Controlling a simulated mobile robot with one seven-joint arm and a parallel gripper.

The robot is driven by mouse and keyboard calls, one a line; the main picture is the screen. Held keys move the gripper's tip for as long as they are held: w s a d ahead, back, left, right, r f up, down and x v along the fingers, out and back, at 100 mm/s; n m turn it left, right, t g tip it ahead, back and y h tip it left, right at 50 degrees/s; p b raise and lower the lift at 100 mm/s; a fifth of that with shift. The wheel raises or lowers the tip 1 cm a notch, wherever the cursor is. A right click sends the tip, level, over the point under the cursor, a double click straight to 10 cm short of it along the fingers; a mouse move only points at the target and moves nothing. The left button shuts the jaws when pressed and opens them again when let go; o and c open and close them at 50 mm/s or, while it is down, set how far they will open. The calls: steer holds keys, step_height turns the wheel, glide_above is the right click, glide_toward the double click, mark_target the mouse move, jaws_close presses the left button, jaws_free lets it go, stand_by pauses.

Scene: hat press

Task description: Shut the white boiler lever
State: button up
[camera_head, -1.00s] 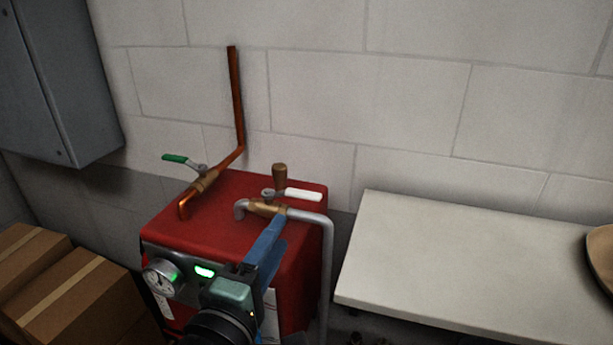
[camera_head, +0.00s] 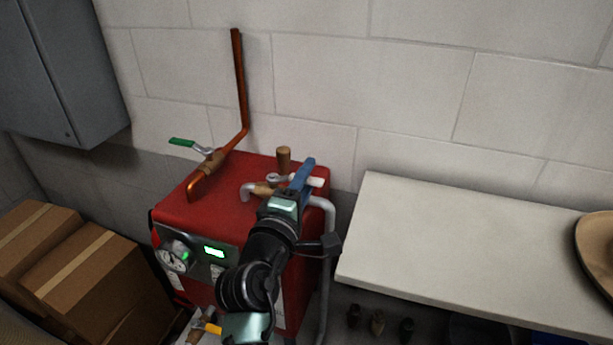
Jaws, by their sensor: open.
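The red boiler (camera_head: 228,214) stands against the wall. The white lever (camera_head: 317,182) is on the valve of the grey pipe on its top right. Only the lever's right tip shows, pointing right, roughly along the pipe's run; my blue finger hides its middle. My gripper (camera_head: 307,166) is open, with its blue fingers reaching over the pipe and in front of the lever. I cannot tell whether they touch the lever. The brass valve body (camera_head: 264,190) shows left of the fingers. A green lever (camera_head: 182,142) sits on the copper pipe's valve at the left.
A brown knob (camera_head: 284,158) stands up just behind the white lever. The grey pipe (camera_head: 331,222) bends down the boiler's right side, near my wrist. A white table (camera_head: 450,240) is at the right, and cardboard boxes (camera_head: 100,285) are at the lower left.

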jaws_close()
stand_by(1.4)
